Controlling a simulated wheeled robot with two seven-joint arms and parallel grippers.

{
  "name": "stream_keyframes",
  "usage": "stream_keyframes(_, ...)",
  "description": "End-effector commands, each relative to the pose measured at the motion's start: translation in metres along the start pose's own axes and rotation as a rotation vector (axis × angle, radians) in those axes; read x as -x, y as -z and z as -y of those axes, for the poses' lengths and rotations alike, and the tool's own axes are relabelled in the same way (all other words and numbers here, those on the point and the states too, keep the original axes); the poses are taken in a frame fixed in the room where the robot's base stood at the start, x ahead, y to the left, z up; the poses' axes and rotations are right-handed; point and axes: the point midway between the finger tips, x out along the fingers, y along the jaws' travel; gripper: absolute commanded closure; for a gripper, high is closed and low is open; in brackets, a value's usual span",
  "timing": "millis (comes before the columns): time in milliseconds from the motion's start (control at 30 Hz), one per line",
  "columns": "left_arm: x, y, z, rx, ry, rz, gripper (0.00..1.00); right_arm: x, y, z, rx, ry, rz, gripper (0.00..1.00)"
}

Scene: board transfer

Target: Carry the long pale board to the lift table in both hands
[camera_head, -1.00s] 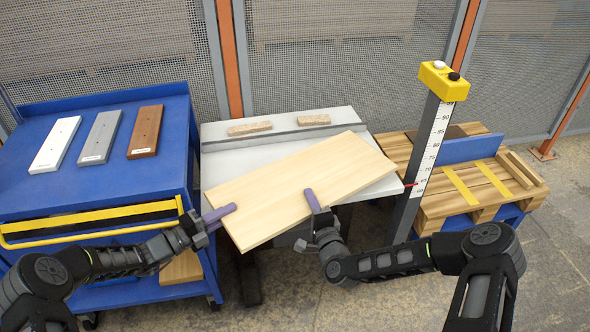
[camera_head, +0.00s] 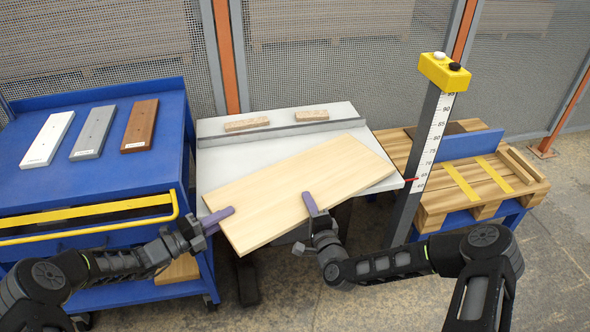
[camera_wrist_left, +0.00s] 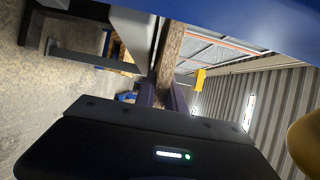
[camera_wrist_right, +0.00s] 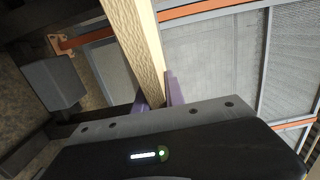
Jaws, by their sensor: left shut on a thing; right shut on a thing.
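The long pale board (camera_head: 300,188) lies at a slant over the front of the light grey lift table (camera_head: 225,162) in the head view. Its near left corner juts out past the table's front edge. I cannot tell whether it touches the top. My left gripper (camera_head: 218,217) is shut on the board's left end. My right gripper (camera_head: 311,205) is shut on its near long edge. The board's edge shows between the fingers in the left wrist view (camera_wrist_left: 171,55) and in the right wrist view (camera_wrist_right: 145,45).
A grey fence bar (camera_head: 285,131) and two small wooden blocks (camera_head: 247,124) lie at the table's back. A scale post with a yellow head (camera_head: 444,72) stands at its right. A blue cart (camera_head: 60,190) is close on the left, a wooden pallet (camera_head: 480,180) on the right.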

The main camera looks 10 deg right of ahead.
Motion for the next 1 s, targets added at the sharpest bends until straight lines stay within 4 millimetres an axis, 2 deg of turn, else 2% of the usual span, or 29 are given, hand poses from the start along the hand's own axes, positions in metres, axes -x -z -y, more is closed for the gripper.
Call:
stream_keyframes(167, 0.001, -0.001, -0.014, -0.001, 0.002, 0.002, 1.00, -0.002, 0.002, -0.011, 0.003, 0.012, -0.004, 1.00)
stream_keyframes(200, 0.001, -0.001, -0.015, 0.000, -0.003, 0.003, 0.84, -0.001, 0.002, -0.011, 0.002, 0.007, -0.004, 0.84)
stream_keyframes(467, 0.001, -0.001, -0.013, 0.000, -0.002, 0.001, 0.64, 0.000, 0.001, -0.011, 0.001, 0.003, -0.002, 0.64)
stream_keyframes(767, 0.002, -0.001, -0.012, 0.000, -0.001, 0.001, 0.64, 0.000, 0.000, -0.011, 0.000, 0.001, 0.000, 0.64)
stream_keyframes(867, 0.009, -0.001, -0.012, 0.000, -0.001, 0.003, 0.64, 0.000, 0.000, -0.012, 0.000, 0.001, 0.000, 0.64)
stream_keyframes(1000, 0.029, -0.001, -0.012, 0.000, -0.001, 0.004, 0.64, 0.000, 0.000, -0.012, 0.000, 0.000, 0.000, 0.64)
